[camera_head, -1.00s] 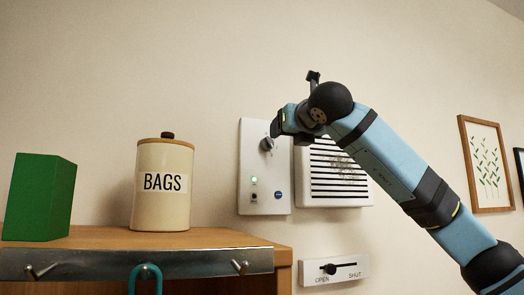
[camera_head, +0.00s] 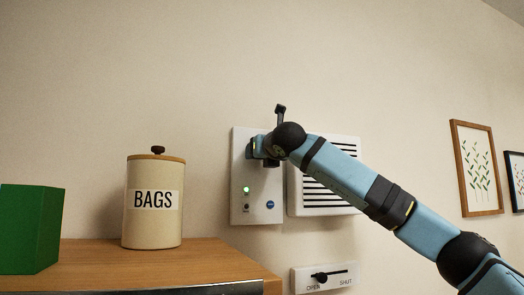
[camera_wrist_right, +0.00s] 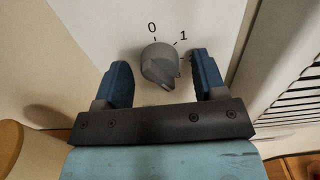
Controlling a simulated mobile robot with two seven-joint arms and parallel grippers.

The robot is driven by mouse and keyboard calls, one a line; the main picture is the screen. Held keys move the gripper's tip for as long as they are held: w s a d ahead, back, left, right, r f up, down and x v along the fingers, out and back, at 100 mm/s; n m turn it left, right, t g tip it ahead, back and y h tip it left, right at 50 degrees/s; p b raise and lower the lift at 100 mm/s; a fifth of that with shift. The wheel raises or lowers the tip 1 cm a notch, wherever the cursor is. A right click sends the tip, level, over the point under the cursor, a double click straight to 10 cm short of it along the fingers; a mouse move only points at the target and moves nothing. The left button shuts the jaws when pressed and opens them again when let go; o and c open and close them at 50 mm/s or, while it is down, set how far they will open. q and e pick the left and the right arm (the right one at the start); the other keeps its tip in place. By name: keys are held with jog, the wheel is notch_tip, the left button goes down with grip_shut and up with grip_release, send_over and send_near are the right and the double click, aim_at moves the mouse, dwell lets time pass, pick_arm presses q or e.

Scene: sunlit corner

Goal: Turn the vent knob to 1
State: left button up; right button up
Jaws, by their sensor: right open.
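The grey vent knob (camera_wrist_right: 159,62) sits on a white panel (camera_head: 240,208), with the marks 0 and 1 above it in the right wrist view. A further mark at its lower right is partly hidden. The knob's ridge points down and slightly right in that view, away from the 1. My right gripper (camera_wrist_right: 160,70) is open, with one blue finger on each side of the knob and a gap visible to each. In the head view the right gripper (camera_head: 254,148) is in front of the panel and hides the knob. My left gripper is not in view.
A slatted vent (camera_head: 322,206) is right of the panel, and an OPEN/SHUT slider (camera_head: 324,278) is below. A BAGS canister (camera_head: 154,225) and a green block (camera_head: 30,230) stand on a wooden cabinet (camera_head: 215,262) at left. Framed pictures (camera_head: 476,168) hang at right.

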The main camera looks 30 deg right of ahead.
jog(key=shift+c, duration=1)
jog(key=c, duration=0.7)
